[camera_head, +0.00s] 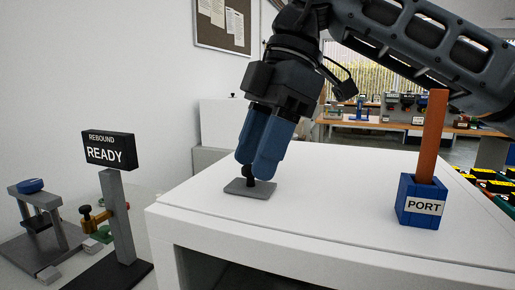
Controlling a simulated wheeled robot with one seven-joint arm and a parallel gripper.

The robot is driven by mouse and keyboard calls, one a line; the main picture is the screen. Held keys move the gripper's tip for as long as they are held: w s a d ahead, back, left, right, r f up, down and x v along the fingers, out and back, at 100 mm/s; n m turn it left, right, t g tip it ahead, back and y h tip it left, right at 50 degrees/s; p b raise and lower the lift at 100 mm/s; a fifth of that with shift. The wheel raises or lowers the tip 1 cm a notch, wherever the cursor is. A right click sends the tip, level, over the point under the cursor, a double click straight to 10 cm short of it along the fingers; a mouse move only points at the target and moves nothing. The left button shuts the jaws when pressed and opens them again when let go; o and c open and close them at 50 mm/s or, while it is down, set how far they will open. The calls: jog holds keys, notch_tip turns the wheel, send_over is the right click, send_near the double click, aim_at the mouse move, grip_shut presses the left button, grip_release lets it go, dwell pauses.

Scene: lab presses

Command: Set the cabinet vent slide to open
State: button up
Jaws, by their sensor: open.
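The white cabinet (345,185) fills the middle, its flat top facing me. A small grey plate (262,190) with a dark knob (249,181) on a short stem lies on the top, left of centre; it looks like the vent slide. My gripper (255,170), with blue fingers, comes down from above, tips right at the knob. The fingers overlap in this view and partly hide the knob. I cannot tell whether they touch it or straddle it. No open or closed marking of the slide is readable.
A blue box labelled PORT (420,203) with an upright orange bar (431,135) stands on the cabinet top at right. A black READY sign (109,151) on a grey post and a small press (38,228) stand at left. The cabinet top between plate and box is clear.

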jog(key=shift+f, duration=0.15)
jog(key=shift+c, duration=0.3)
grip_shut()
dwell(0.3)
